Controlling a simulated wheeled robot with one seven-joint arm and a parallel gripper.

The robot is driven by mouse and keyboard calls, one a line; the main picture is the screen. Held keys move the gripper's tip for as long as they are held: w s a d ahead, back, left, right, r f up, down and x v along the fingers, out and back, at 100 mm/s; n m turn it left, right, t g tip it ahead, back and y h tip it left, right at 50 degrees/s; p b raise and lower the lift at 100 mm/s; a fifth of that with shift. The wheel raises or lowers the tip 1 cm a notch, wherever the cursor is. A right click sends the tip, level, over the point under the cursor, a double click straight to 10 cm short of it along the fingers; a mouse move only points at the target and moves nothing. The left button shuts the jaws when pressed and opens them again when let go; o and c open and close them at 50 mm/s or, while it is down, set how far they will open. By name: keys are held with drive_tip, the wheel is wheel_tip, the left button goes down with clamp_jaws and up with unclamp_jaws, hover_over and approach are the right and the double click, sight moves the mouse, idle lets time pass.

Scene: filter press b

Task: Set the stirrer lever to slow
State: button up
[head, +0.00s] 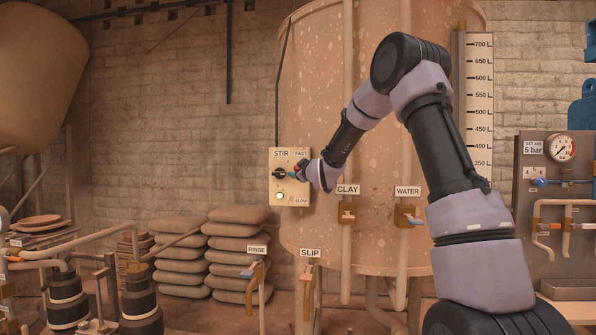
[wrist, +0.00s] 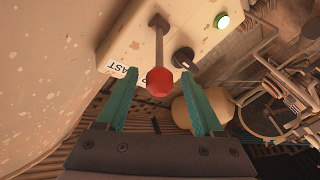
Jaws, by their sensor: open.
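The stir box (head: 289,192) is a cream panel on the front of the big tank, marked STIR, FAST at the upper right and SLOW at the lower right. In the wrist view the stirrer lever (wrist: 159,45) is a thin rod ending in a red ball (wrist: 160,81). The ball lies toward the FAST label (wrist: 117,69). My gripper (wrist: 159,75) is open, its teal fingers on either side of the ball, with gaps showing. In the head view my gripper (head: 298,175) is at the box's right side and hides most of the lever.
The box also carries a black rotary knob (head: 279,173) and a lit green lamp (head: 280,196). The clay valve (head: 347,213) and water valve (head: 408,216) stand to the right, below my arm. Rinse (head: 257,271) and slip (head: 309,277) valves are lower down.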

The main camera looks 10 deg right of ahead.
drive_tip(key=shift+w, duration=0.25)
clamp_jaws()
idle(1.4)
